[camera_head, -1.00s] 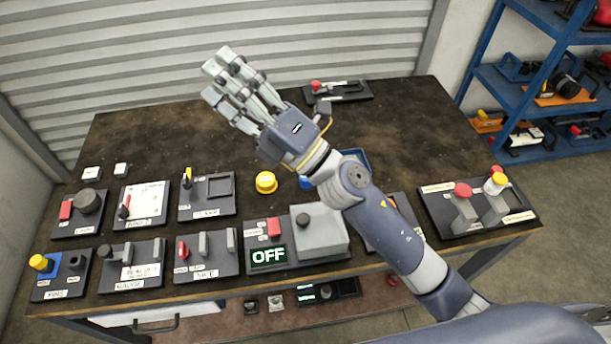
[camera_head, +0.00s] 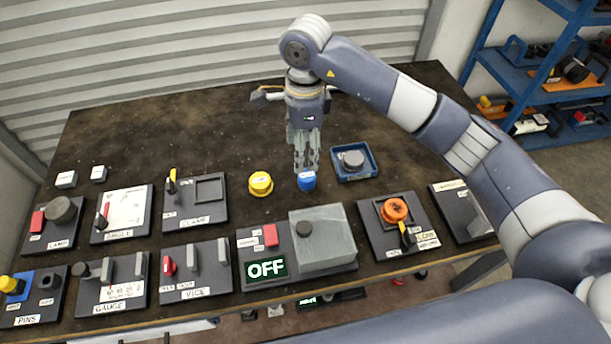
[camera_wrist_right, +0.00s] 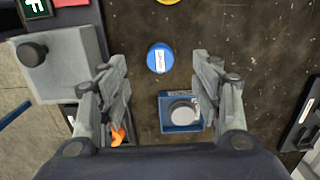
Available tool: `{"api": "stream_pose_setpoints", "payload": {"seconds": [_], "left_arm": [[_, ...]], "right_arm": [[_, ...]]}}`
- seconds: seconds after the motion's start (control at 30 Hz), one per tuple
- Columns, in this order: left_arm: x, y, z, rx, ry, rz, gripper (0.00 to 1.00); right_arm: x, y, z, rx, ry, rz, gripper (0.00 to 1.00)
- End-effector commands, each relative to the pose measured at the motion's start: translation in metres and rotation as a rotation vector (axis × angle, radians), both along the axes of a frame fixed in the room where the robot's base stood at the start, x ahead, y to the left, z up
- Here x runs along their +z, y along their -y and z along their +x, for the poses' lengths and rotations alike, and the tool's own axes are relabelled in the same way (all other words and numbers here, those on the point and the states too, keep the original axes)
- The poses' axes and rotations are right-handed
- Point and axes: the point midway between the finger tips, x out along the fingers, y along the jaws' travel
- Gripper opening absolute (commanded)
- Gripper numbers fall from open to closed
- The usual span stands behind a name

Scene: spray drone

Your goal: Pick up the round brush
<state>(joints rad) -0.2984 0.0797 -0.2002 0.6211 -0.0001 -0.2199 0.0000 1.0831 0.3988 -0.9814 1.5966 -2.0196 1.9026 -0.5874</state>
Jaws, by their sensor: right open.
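No thing in view is clearly readable as a round brush. A blue round piece with a white label (camera_head: 307,181) stands on the dark table. A grey round piece (camera_head: 353,159) sits in a small blue tray (camera_head: 340,177) to its right. My right gripper (camera_head: 306,168) points down just behind or above the blue piece in the head view. In the right wrist view my right gripper (camera_wrist_right: 160,66) is open and empty. The blue piece (camera_wrist_right: 160,58) shows between its fingertips, and the tray (camera_wrist_right: 163,123) lies nearer its right finger. My left gripper is out of view.
A yellow round piece (camera_head: 260,183) stands left of the blue one. A grey box with a knob (camera_head: 323,245), an orange-knobbed panel (camera_head: 379,237) and several labelled panels line the front edge. The back of the table (camera_head: 180,125) is mostly clear.

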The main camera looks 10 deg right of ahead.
Motion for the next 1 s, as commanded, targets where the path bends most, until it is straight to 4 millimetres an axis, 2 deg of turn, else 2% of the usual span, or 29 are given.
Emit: {"api": "stream_pose_setpoints", "payload": {"seconds": [0.1, 0.3, 0.57, 0.8, 1.0], "left_arm": [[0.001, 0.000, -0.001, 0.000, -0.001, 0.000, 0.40], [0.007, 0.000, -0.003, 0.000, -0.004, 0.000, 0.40], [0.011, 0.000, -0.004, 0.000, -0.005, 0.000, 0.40], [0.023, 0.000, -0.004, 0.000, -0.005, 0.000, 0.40], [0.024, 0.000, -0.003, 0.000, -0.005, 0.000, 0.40]], "right_arm": [[-0.007, 0.009, 0.001, -0.005, -0.001, -0.038, 0.59], [-0.038, 0.009, 0.001, -0.005, -0.003, -0.036, 0.59], [-0.060, 0.009, 0.000, -0.004, -0.003, -0.034, 0.59], [-0.094, 0.010, -0.001, -0.005, -0.004, -0.032, 0.59], [-0.107, 0.010, 0.000, -0.002, 0.001, -0.032, 0.59]]}}
